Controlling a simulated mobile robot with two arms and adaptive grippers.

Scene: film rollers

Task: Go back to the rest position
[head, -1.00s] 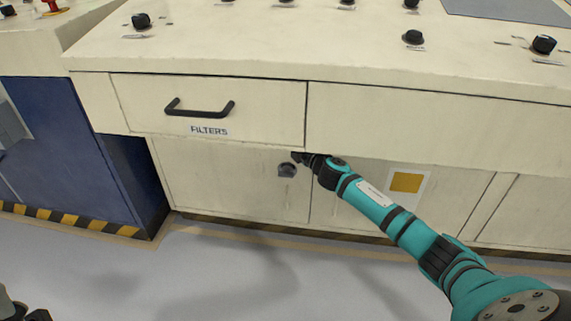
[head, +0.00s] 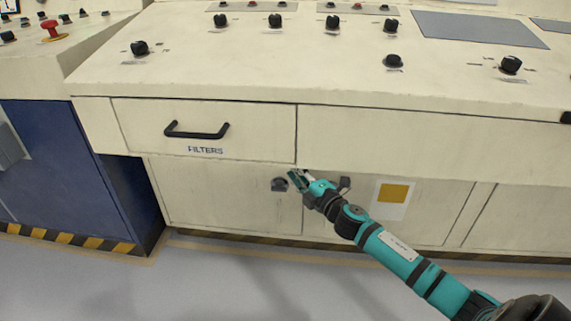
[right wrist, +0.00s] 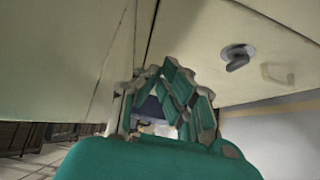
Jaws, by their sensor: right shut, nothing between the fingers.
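My right gripper (head: 297,180) is shut and empty, just below the lower edge of the drawer front. It is in front of the lower cabinet doors, a little right of a dark latch (head: 279,184). The right arm reaches up from the bottom right corner. In the right wrist view the teal fingers of this gripper (right wrist: 172,72) come together, with nothing between them. My left gripper is not in view.
The FILTERS drawer (head: 204,128) with its black handle (head: 197,131) looks closed. The console top (head: 300,70) carries several black knobs. A second latch (head: 345,184) is behind my right arm. A blue cabinet (head: 60,170) stands left. Grey floor (head: 230,285) is clear.

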